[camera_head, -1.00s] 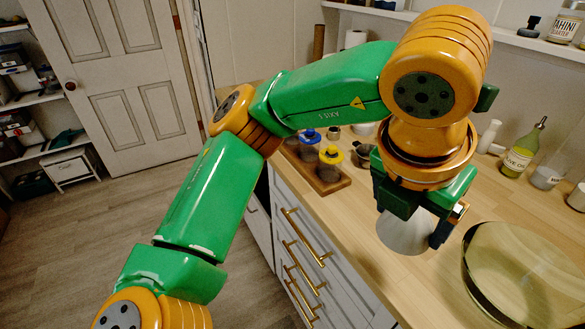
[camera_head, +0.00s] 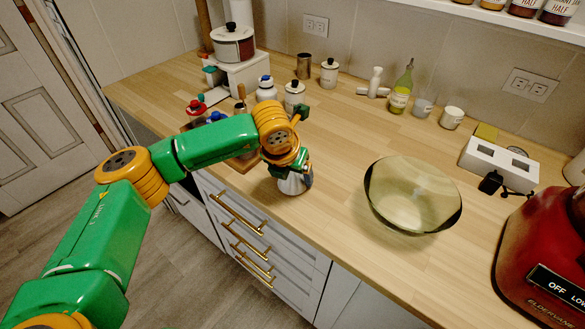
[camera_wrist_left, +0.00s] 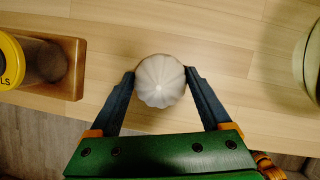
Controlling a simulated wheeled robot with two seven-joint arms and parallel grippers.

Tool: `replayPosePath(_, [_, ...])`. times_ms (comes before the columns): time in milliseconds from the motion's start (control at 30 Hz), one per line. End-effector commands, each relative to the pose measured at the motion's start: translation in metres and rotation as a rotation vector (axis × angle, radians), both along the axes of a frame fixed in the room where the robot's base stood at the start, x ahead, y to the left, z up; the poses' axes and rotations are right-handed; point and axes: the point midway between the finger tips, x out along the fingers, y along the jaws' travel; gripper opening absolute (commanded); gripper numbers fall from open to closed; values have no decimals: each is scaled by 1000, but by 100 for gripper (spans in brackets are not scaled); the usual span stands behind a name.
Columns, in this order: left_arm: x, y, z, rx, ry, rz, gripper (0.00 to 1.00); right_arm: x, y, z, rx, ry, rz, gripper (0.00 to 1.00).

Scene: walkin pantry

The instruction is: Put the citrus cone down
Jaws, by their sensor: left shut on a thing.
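The citrus cone is a pale, ribbed, dome-like piece (camera_wrist_left: 160,82), seen from above in the left wrist view between the two dark fingers. In the head view the cone (camera_head: 292,184) shows as a whitish shape below my left gripper (camera_head: 294,178), near the counter's front edge. My left gripper (camera_wrist_left: 160,92) is shut on the cone, one finger at each side. The cone's lower edge is at or very near the wooden counter (camera_head: 335,190); I cannot tell whether it touches. My right gripper is not in view.
A large greenish glass bowl (camera_head: 412,195) stands right of the cone. A wooden tray with a yellow-lidded jar (camera_wrist_left: 22,60) lies to the left. A red appliance (camera_head: 545,250) is at the far right. Bare counter lies around the cone.

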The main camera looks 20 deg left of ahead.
Motion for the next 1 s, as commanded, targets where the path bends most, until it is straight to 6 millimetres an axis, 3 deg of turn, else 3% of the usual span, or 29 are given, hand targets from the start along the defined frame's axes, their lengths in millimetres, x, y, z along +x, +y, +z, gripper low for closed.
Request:
replayPosePath(367, [0,0,-9,-1,-1,1,25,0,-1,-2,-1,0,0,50])
replayPosePath(400, [0,0,-8,0,-1,1,87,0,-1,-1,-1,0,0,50])
replayPosePath(467, [0,0,-7,0,-1,1,100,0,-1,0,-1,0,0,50])
replayPosePath(767, [-1,0,0,-3,-4,1,100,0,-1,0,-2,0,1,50])
replayPosePath(1000, [-26,2,58,-3,-9,0,100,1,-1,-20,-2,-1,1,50])
